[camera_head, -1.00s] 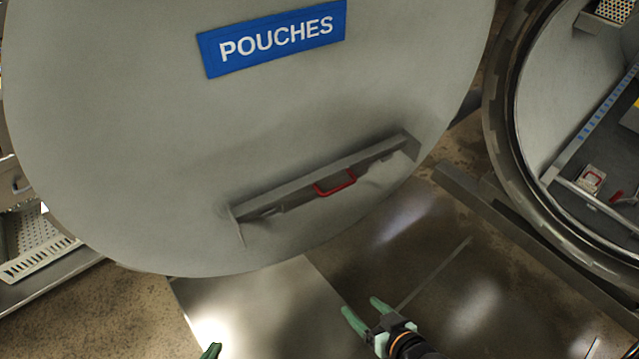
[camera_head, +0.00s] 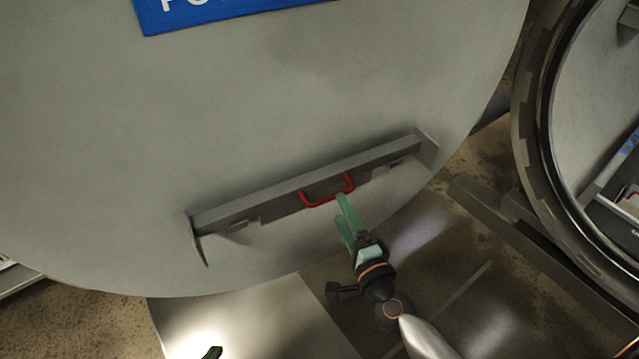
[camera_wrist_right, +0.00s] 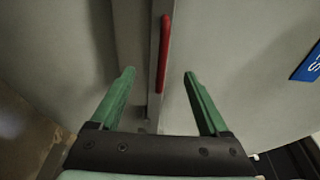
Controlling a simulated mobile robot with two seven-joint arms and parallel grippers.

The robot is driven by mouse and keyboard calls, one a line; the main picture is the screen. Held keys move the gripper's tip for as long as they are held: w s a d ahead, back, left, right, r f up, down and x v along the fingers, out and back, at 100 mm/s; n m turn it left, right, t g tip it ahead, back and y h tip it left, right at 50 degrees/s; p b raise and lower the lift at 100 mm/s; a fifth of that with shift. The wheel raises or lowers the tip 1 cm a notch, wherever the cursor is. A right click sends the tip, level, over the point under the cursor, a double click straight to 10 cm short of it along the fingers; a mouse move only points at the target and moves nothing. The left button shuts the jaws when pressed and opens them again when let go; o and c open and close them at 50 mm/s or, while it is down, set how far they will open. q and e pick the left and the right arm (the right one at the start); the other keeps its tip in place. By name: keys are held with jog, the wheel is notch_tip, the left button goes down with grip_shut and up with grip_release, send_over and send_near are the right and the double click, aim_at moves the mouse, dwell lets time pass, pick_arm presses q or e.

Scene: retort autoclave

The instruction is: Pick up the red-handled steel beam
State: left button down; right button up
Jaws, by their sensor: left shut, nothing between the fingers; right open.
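The steel beam (camera_head: 255,198) rests slanted in brackets on the lower face of the big grey round door. Its red handle (camera_head: 325,197) sits near the beam's middle. In the right wrist view the beam (camera_wrist_right: 154,55) runs up the picture, with the red handle (camera_wrist_right: 164,50) on it. My right gripper (camera_head: 341,206) is open and empty, its green fingertips just below the handle's right part. In the wrist view the fingers stand on either side of the handle's line. Only a dark tip of my left gripper (camera_head: 212,352) shows at the bottom edge; it is shut and empty.
The grey door (camera_head: 280,90) with a blue sign (camera_head: 200,8) fills the upper left. An open round vessel (camera_head: 548,110) stands at right. A grey rail (camera_head: 500,215) lies on the brown floor below it. A bright panel (camera_head: 230,320) is at the bottom.

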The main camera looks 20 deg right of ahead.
aim_at(325, 189)
jog(key=shift+w+a+f, duration=0.1)
jog(key=shift+w+a, duration=0.15)
jog(key=shift+w, duration=1.05)
jog(key=shift+w+a, duration=0.25)
jog(key=shift+w, duration=1.05)
jog(key=shift+w+a+f, duration=0.1)
jog(key=shift+w+a, duration=0.15)
jog(key=shift+w, duration=1.05)
grip_shut()
jog(key=shift+r, duration=0.35)
